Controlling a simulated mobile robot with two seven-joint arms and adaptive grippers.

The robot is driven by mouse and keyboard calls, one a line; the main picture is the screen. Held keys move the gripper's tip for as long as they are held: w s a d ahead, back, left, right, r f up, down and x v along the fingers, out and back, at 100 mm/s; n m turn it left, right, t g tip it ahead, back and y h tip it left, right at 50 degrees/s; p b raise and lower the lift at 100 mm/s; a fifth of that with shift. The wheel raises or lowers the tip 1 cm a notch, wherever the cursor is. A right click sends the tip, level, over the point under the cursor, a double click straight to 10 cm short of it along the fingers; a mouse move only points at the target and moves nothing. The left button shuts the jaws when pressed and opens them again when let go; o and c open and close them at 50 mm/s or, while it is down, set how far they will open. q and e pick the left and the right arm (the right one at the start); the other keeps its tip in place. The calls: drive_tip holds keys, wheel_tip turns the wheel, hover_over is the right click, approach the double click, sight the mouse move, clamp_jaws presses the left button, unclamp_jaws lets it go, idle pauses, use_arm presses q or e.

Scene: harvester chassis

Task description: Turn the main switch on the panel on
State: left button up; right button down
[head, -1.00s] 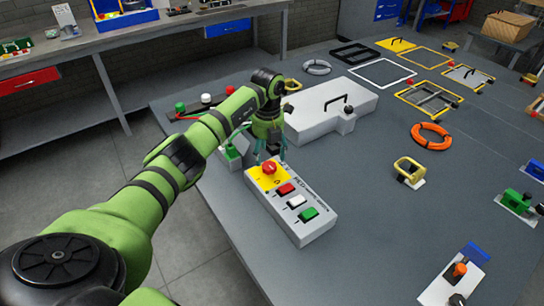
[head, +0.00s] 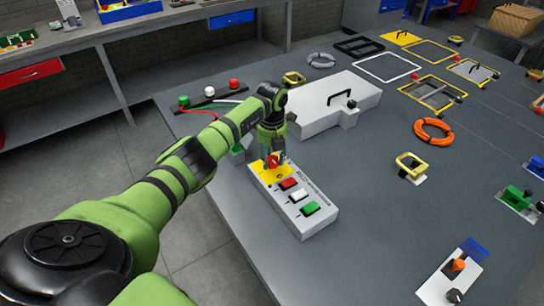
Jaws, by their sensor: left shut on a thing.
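The panel is a light grey box (head: 319,220) on the big grey table. Its far end has a yellow plate (head: 265,177) with a red rotary main switch (head: 273,161). Red (head: 288,184), white (head: 298,195) and green (head: 310,208) buttons follow in a row toward the near end. My left gripper (head: 273,158) points down over the yellow plate, its fingers around the red switch and shut on it. The fingers partly hide the switch, so its exact angle is hard to read. My right gripper is not in view.
Behind the panel stands a grey box with a black handle (head: 330,102). A strip with green, white and red lamps (head: 210,98) lies at the back left. Table space right of the panel is clear.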

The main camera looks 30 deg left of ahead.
use_arm(q)
drive_tip(key=shift+w+f+m+b, duration=0.1)
drive_tip(key=shift+f+m+b, duration=0.05)
drive_tip(key=shift+m+b, duration=1.6)
drive_tip(key=m+b, duration=0.3)
drive_tip(key=m, duration=0.2)
drive_tip(key=shift+m+b, duration=0.25)
drive_tip(key=shift+b, duration=0.1)
drive_tip(key=m+b, duration=0.2)
drive_tip(key=m, duration=0.2)
drive_tip(key=shift+m, duration=0.3)
drive_tip(key=shift+d+m+b, duration=0.1)
drive_tip(key=shift+m+b, duration=0.7)
drive_tip(key=shift+m, duration=1.4)
drive_tip(key=o, duration=1.1)
drive_tip(key=shift+d, duration=0.1)
drive_tip(key=shift+o, duration=0.2)
drive_tip(key=shift+r, duration=0.2)
